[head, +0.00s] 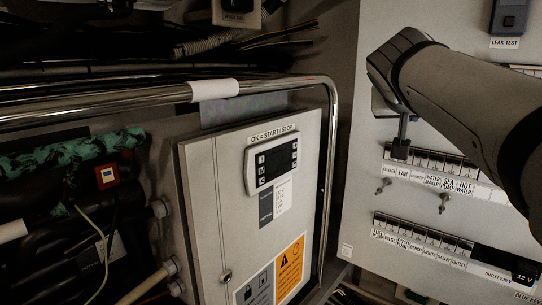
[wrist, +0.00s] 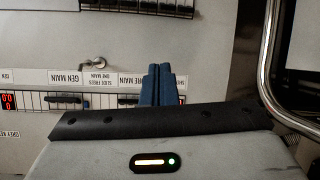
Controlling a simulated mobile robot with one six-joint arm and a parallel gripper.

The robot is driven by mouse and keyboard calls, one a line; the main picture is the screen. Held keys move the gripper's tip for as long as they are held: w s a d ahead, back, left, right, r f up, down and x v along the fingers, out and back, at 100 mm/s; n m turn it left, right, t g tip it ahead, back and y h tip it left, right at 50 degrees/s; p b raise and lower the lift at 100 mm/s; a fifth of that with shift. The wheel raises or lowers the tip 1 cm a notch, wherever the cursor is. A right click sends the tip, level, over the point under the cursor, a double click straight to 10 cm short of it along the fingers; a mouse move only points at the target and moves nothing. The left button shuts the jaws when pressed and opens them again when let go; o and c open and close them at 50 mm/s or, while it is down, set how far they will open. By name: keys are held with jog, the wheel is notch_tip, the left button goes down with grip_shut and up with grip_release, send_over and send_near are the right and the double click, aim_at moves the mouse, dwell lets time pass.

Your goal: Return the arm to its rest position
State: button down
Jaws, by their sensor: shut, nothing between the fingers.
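My arm reaches in from the right edge in the head view. My gripper (head: 401,148) hangs at its end, in front of the upper row of breaker switches (head: 430,162) on the grey switch panel (head: 365,235). In the wrist view my gripper (wrist: 162,70) shows as two dark blue fingers side by side, shut and with nothing held. The fingers cover part of a breaker row and its labels there. Whether the fingertips touch the panel cannot be told.
A chiller box with a control display (head: 273,163) stands left of the panel. A chrome rail (head: 333,130) bends around it; a metal rail also shows at the right of the wrist view (wrist: 268,60). Small keys (head: 382,185) and a lower switch row (head: 420,233) protrude below my gripper.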

jog(key=s+a+f+n+g+y+p, duration=0.2)
jog(key=s+a+f+g+y+p, duration=0.1)
jog(key=s+p, duration=0.6)
jog(key=s+a+f+n+g+y+p, duration=0.3)
jog(key=s+a+f+p, duration=0.5)
jog(key=p, duration=0.5)
jog(key=shift+s+a+f+g+y, duration=0.2)
jog(key=shift+s+f+g+y, duration=0.6)
jog(key=shift+g, duration=0.4)
jog(key=shift+w+d, duration=0.1)
jog(key=shift+w, duration=0.05)
